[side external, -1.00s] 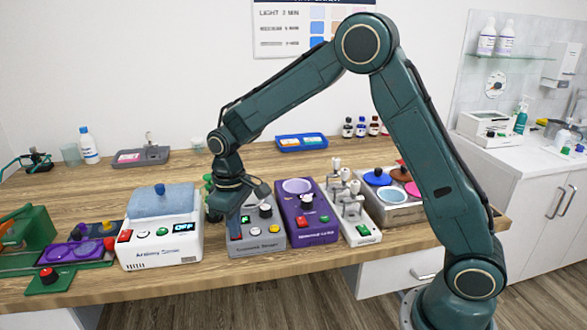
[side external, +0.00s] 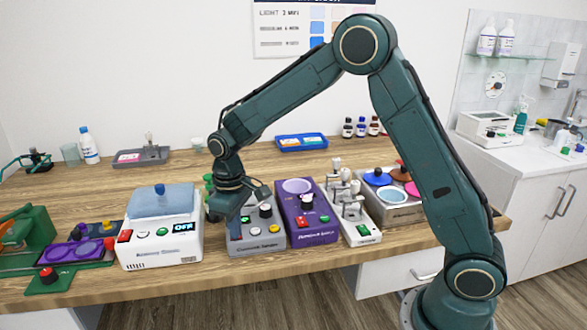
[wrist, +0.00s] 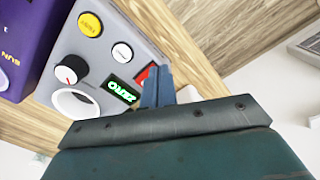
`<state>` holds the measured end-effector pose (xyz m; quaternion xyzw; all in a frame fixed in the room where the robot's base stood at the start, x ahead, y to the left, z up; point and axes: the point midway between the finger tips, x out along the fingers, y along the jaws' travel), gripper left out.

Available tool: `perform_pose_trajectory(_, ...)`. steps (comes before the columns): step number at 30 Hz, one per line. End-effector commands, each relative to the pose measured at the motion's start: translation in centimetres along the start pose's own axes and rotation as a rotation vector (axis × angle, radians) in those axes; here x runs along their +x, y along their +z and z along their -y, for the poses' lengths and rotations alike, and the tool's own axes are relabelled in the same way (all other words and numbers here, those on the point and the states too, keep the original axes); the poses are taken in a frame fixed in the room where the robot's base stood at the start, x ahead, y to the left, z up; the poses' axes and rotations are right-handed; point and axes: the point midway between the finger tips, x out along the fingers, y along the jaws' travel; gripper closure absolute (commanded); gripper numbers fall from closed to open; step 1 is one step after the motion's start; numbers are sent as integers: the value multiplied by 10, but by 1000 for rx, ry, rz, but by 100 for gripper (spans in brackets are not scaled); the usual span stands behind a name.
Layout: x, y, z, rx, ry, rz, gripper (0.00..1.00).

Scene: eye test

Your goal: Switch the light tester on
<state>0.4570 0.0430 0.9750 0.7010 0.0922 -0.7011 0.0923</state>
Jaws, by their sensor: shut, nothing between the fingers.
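A grey box (side external: 262,243) stands near the table's front edge under my gripper; its label is too blurred to read, so I cannot confirm that it is the light tester. The wrist view shows the grey box (wrist: 75,50) with a yellow button, a white button, a black knob, a white ring, a lit green display (wrist: 123,91) and a red switch (wrist: 145,76). My gripper (wrist: 157,72) is shut and empty, its blue fingertips right beside the red switch and partly covering it. I cannot tell if they touch. My gripper (side external: 234,230) also shows in the side view.
A purple device (side external: 318,238) stands close on the right of the grey box, and a white device (side external: 150,250) with a blue-grey top on its left. Further right are a white rack (side external: 366,236) and a tray of coloured lids (side external: 405,215).

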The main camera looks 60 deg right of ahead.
Motion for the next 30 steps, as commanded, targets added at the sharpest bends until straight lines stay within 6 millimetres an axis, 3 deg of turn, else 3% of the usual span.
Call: perform_pose_trajectory(30,-57,0,0,0,0,-1,100)
